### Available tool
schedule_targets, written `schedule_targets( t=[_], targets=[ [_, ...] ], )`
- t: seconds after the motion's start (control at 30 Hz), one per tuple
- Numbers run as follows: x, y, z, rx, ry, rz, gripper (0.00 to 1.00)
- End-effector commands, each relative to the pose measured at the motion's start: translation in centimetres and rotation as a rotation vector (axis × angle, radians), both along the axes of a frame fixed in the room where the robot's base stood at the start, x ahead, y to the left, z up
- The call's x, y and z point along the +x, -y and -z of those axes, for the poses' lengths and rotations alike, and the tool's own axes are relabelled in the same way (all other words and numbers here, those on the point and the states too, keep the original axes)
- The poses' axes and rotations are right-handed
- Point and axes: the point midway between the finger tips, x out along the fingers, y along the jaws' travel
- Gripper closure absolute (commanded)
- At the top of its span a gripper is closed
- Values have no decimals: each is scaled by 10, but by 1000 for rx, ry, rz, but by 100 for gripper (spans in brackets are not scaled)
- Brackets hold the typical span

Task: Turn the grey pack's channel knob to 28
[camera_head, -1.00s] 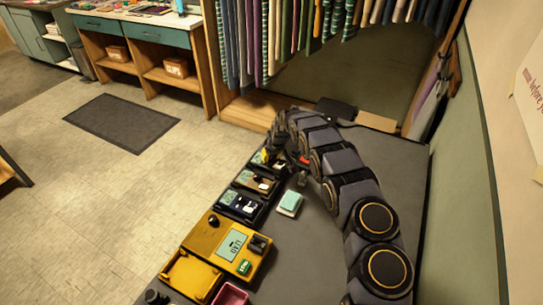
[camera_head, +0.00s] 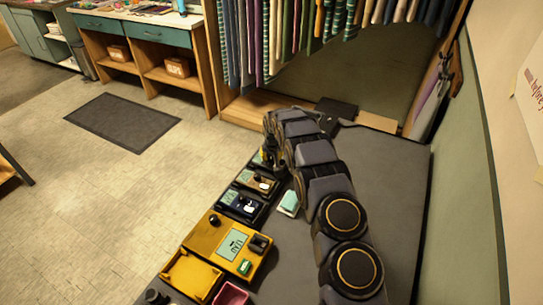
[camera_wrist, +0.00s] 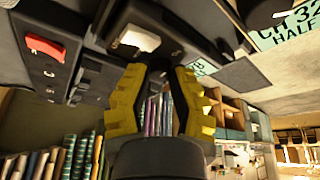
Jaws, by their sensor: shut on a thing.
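My gripper (camera_wrist: 155,88), with yellow fingertips, is shut on a dark knob on a dark grey pack (camera_wrist: 180,28) in the wrist view. The fingers cover most of the knob, so its pointer cannot be read. This pack has a white switch (camera_wrist: 140,38) and a pale green display (camera_wrist: 203,68) whose text is too partly hidden to read. In the head view my gripper (camera_head: 268,156) is at the far end of the row of packs, largely hidden by my arm.
A neighbouring pack has a display (camera_wrist: 287,32) reading CH 32 HALF. Another has a red switch (camera_wrist: 45,46).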

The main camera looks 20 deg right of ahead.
Motion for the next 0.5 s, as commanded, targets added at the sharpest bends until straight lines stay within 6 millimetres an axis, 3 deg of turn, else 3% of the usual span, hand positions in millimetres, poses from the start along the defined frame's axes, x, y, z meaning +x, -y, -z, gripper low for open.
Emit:
schedule_targets(
  t=[0.1,0.13,0.2,0.5],
  targets=[
    [-4,0,6,3,-16,0,100],
    [-4,0,6,3,-16,0,76],
    [-4,0,6,3,-15,0,47],
    [-2,0,2,1,-7,-1,47]
  ],
)
